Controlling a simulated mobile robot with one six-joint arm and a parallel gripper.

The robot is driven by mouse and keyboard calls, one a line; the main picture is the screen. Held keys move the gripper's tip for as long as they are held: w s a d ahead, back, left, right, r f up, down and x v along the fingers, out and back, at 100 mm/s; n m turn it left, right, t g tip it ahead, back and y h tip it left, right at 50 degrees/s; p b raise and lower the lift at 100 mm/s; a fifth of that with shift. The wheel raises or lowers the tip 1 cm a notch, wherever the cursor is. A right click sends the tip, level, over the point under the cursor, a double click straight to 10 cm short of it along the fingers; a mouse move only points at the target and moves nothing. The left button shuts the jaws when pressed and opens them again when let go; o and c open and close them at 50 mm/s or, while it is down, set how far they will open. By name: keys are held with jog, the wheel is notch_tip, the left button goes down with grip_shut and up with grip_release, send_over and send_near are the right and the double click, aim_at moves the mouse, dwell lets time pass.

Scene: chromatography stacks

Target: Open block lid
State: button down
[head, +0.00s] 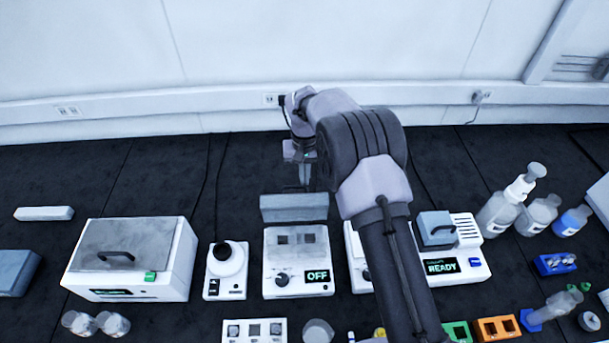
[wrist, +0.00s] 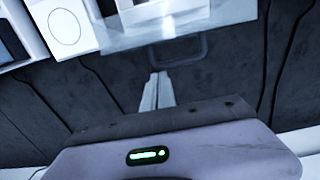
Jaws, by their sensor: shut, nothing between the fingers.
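The white block unit (head: 297,262) with an OFF display stands in the middle of the bench in the head view. Its top is uncovered and shows dark square openings. Its grey lid (head: 294,207) stands raised at the unit's back edge. In the wrist view the lid (wrist: 150,25) looks pale, with its dark handle (wrist: 178,52) on the side facing me. My gripper (head: 305,178) is behind the raised lid in the head view. Its fingers (wrist: 157,76) are shut and empty, with the tips close to the handle; I cannot tell whether they touch.
A READY unit (head: 455,265) with a closed lid stands to the right, partly behind my arm. A large lidded box (head: 130,270) and a small round-topped device (head: 227,268) stand to the left. Bottles (head: 500,212) stand at the right. Cables run along the dark bench behind.

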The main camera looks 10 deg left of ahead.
notch_tip(320, 180, up, 17)
jog(key=w+p, duration=0.1)
jog(key=p, duration=0.3)
